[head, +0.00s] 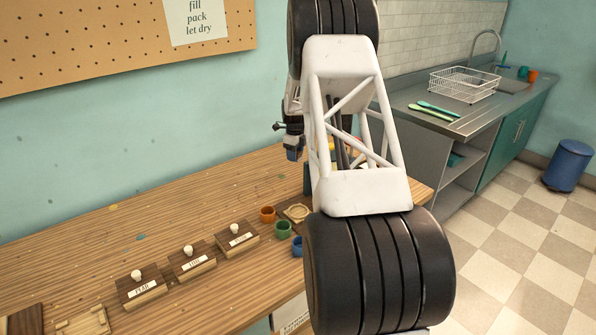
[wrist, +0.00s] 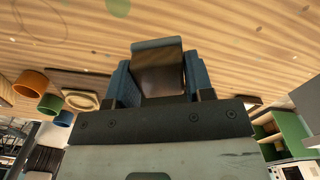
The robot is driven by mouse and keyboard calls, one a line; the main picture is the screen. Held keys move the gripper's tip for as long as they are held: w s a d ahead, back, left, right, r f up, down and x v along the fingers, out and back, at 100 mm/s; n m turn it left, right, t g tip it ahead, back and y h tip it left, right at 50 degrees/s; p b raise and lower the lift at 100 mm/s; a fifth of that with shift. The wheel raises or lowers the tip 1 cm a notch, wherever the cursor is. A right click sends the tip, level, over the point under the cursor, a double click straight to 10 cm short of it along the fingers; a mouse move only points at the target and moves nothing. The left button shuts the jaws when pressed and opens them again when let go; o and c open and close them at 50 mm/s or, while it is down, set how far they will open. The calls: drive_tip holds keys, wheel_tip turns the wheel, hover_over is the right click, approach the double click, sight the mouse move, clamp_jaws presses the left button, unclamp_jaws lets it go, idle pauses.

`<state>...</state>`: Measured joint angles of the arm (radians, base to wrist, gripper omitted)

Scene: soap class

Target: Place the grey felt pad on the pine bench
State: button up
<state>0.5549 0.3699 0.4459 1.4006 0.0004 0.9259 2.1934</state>
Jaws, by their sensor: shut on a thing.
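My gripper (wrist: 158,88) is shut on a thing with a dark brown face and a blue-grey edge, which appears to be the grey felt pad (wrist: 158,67). Its blue fingers are on either side of it in the wrist view. In the head view my gripper (head: 294,150) is small and dark, over the back part of the pine bench (head: 75,247), partly behind my arm. The pad cannot be told apart from the fingers there. The bench top also fills the upper wrist view (wrist: 245,40). Whether the pad touches the bench is unclear.
Three labelled wooden blocks with white knobs (head: 190,262) stand in a row on the bench. Orange (head: 267,214), green (head: 283,229) and blue (head: 297,246) cups and a pale wooden mould (head: 297,213) lie to their right. The bench's back left is clear.

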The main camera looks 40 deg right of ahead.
sight(295, 174)
drive_tip(key=shift+f, duration=0.95)
drive_tip(key=shift+f, duration=0.1)
drive_tip(key=shift+f, duration=2.4)
drive_tip(key=shift+f, duration=0.1)
drive_tip(key=o, duration=0.9)
drive_tip(key=shift+o, duration=0.2)
wheel_tip(295, 174, up, 12)
drive_tip(key=shift+r, duration=0.1)
